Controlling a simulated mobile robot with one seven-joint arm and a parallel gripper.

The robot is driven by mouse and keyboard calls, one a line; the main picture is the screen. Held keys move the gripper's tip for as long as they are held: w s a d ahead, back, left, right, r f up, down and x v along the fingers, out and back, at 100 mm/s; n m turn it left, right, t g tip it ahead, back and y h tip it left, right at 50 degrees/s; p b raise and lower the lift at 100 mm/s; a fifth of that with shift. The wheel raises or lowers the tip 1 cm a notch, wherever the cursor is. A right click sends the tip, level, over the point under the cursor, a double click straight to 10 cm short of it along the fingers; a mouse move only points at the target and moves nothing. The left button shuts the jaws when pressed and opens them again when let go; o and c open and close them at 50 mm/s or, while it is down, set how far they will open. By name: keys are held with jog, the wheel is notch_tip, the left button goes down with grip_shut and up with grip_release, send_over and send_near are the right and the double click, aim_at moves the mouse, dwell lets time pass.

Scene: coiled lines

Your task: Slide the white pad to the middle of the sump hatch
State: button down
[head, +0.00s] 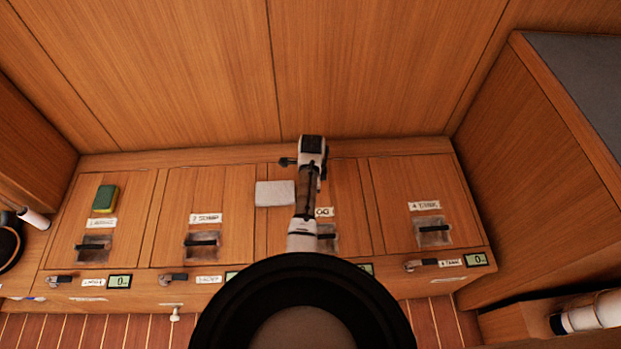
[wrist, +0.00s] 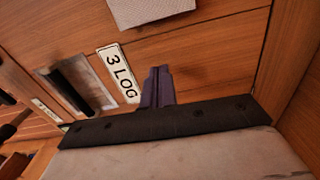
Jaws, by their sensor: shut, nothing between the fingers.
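The white pad (head: 275,193) lies flat at the left edge of the log hatch (head: 345,200), reaching over the strip beside the sump hatch (head: 180,190). The sump hatch is the second wooden panel from the left, with a "2 SUMP" label (head: 205,218) and a dark recessed handle. My gripper (head: 286,161) is to the right of and beyond the pad in the head view, apart from it. In the wrist view, my shut, empty fingers (wrist: 157,82) show near the "3 LOG" label (wrist: 121,72), and part of the pad (wrist: 150,10) shows at the top edge.
A green and yellow sponge (head: 105,198) lies on the leftmost hatch. The tank hatch (head: 405,190) at the right is bare. A wooden wall (head: 200,70) rises behind the hatches and a cabinet (head: 550,150) stands at the right. Latches and small displays line the front edge.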

notch_tip(320, 180, down, 2)
jog(key=shift+f, duration=0.1)
jog(key=shift+a+p, duration=0.3)
jog(key=shift+a, duration=0.95)
jog(key=shift+w+a, duration=0.1)
jog(key=shift+a, duration=0.65)
